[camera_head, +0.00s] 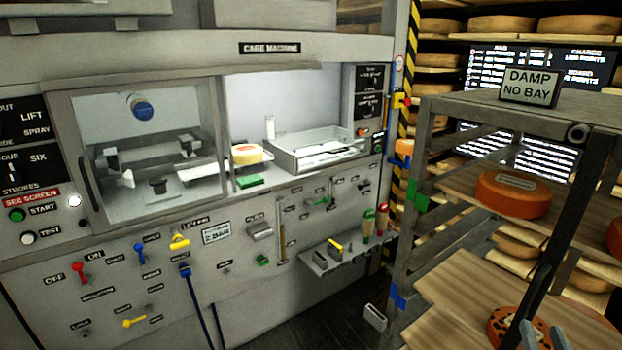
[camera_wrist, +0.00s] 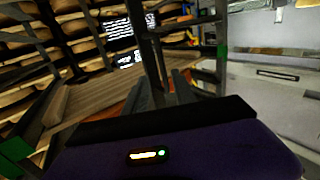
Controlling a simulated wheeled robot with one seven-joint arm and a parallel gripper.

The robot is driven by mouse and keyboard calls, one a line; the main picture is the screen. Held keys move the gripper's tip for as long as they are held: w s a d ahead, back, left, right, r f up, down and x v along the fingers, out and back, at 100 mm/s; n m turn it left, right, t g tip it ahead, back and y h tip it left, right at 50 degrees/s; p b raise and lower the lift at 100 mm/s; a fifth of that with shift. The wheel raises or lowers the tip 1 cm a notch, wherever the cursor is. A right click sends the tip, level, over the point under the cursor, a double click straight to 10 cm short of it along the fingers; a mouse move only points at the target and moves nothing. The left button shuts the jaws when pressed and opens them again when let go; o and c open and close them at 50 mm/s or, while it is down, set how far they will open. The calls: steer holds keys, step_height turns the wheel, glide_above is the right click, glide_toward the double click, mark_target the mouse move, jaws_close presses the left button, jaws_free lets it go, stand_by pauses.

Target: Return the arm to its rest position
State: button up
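My gripper (camera_head: 541,333) shows at the lower right of the head view, in front of the metal rack (camera_head: 455,105). Only its two grey fingertips are in that view, with a spotted orange cheese wheel (camera_head: 503,326) close behind them. In the wrist view, my gripper's fingers (camera_wrist: 162,82) stand apart above the purple housing. I see nothing held between them. Wooden shelf boards and rack posts lie beyond the fingers. The rest of my arm is out of the head view.
An orange cheese wheel (camera_head: 514,197) lies on the rack. Dark floor shows between machine and rack.

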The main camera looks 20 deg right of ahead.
steer(key=s+a+f+n+t+y, duration=0.1)
steer(key=s+a+n+t+y, duration=0.1)
steer(key=a, duration=0.5)
steer(key=s+a+f+n+t+y, duration=0.1)
steer(key=s+a+n+y, duration=0.2)
steer(key=a, duration=0.3)
steer(key=s+a+f+n+g+y, duration=0.1)
steer(key=s+a+f+y, duration=0.1)
steer(key=s+a, duration=0.4)
steer(key=s+a+f+n+g+y, duration=0.1)
steer(key=s+a+f+y, duration=0.2)
steer(key=s, duration=0.6)
steer(key=a+f, duration=0.2)
steer(key=a, duration=0.1)
steer(key=shift+g+y, duration=0.3)
steer(key=shift+g, duration=0.1)
steer(key=shift+s, duration=0.1)
